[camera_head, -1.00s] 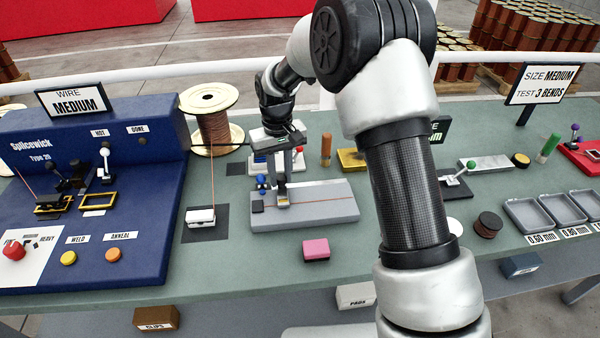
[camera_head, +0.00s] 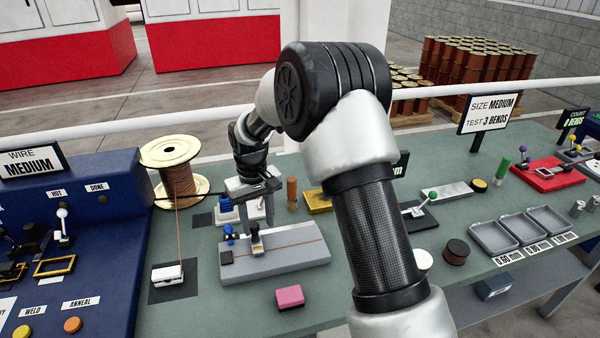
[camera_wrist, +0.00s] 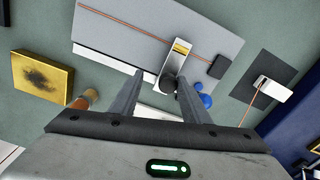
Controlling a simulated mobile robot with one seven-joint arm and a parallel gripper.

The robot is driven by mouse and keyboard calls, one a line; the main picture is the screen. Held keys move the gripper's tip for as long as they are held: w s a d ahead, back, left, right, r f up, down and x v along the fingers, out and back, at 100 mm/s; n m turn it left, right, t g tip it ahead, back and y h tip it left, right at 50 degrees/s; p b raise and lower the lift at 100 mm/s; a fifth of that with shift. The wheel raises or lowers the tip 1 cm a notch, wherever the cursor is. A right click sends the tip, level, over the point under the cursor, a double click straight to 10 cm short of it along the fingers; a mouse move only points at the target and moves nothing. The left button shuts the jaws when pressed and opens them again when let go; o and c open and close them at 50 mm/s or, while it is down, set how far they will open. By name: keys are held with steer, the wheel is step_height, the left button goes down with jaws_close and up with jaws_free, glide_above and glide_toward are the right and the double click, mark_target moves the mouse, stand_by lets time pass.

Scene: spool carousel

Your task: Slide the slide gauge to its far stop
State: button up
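My gripper (camera_wrist: 162,80) is open, with one finger on each side of the knob and a gap showing on the left. In the head view my gripper (camera_head: 242,210) is low behind the slider.
Blue knobs (camera_wrist: 203,94) sit close beside the right finger. A copper wire spool (camera_head: 178,170) and a white wire clamp (camera_head: 167,274) stand left. A pink block (camera_head: 290,297) lies in front. A yellow pad (camera_head: 318,201) and an orange cylinder (camera_head: 292,190) are behind.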

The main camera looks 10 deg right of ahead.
steer(key=d, duration=0.8)
steer(key=w+d+p, duration=0.1)
steer(key=d, duration=0.3)
steer(key=shift+d, duration=0.2)
step_height(320, 180, up, 17)
steer(key=s+r+m+t+b, duration=0.2)
steer(key=s+r, duration=0.5)
steer(key=s, duration=0.4)
steer(key=shift+s+d+m, duration=0.15)
steer(key=shift+d+m, duration=0.1)
steer(key=shift+m, duration=0.45)
